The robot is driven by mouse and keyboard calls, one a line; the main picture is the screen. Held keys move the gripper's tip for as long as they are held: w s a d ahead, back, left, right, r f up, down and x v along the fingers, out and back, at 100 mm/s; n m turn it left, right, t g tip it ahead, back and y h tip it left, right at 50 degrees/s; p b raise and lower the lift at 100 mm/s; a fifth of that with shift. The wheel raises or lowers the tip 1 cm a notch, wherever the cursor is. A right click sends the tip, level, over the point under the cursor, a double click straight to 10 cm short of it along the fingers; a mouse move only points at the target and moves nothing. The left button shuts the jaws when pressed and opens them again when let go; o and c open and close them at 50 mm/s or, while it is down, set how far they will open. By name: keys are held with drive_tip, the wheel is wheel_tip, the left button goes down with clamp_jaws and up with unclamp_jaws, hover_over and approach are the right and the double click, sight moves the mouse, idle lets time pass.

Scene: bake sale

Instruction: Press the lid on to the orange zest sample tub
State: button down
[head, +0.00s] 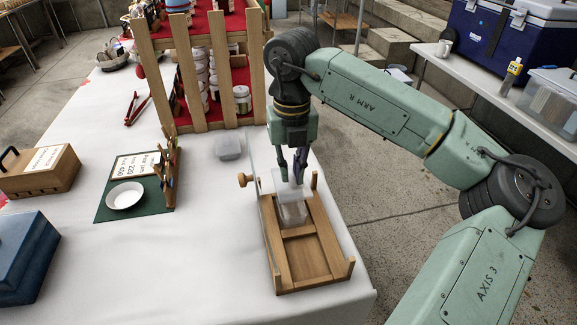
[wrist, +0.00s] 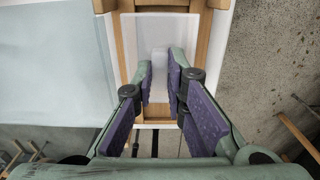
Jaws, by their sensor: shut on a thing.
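My gripper (head: 291,172) points down over the wooden holder (head: 307,258), at its far end. Its fingers are shut on the pale lid (head: 281,186), gripping a whitish raised part in the middle. In the wrist view the translucent lid (wrist: 131,48) spreads out beyond the fingers (wrist: 160,85). A clear tub (head: 293,214) sits in the far compartment of the holder, directly below the lid. I cannot tell whether lid and tub touch. No label on the tub is readable.
A clear upright panel with a wooden knob (head: 243,180) stands left of the holder. Another translucent container (head: 228,147) is on the white tablecloth behind. A slatted wooden rack (head: 196,72) stands at the back. The holder's near compartment is empty. The table's right edge is close.

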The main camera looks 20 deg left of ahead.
sight(291, 175)
drive_tip(key=shift+f+b, duration=1)
drive_tip(key=shift+f, duration=0.95)
drive_tip(key=shift+f+b, duration=0.7)
drive_tip(key=shift+f, duration=0.05)
drive_tip(key=shift+f+b, duration=0.45)
drive_tip(key=shift+b, duration=0.6)
idle(0.5)
drive_tip(key=c, duration=1.5)
unclamp_jaws()
drive_tip(key=shift+c, duration=0.2)
drive_tip(key=shift+r, duration=0.15)
drive_tip(key=shift+r+p, duration=1.5)
drive_tip(key=shift+r, duration=0.9)
